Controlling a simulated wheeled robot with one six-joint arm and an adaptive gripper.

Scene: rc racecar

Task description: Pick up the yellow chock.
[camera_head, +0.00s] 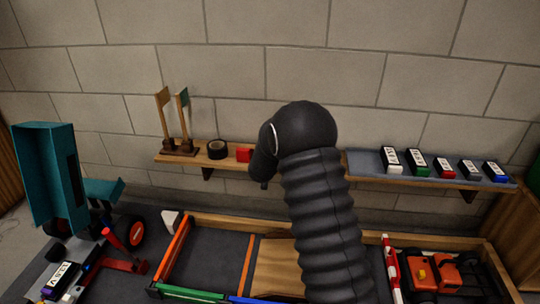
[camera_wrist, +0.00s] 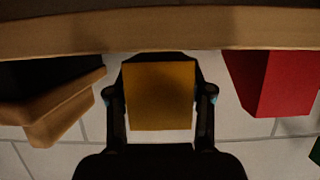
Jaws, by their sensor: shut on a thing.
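The yellow chock (camera_wrist: 160,88) shows in the wrist view as a plain yellow block in the middle. My gripper (camera_wrist: 160,98) is shut on it, with one dark finger on each side. The chock's upper edge in that view is close to a wooden shelf edge (camera_wrist: 160,32); I cannot tell whether it touches the shelf. In the head view my dark arm reaches towards the wooden shelf (camera_head: 228,164) and hides the chock and the fingers.
A red block (camera_wrist: 268,82) is right of my gripper in the wrist view; a wooden piece (camera_wrist: 60,118) is left.

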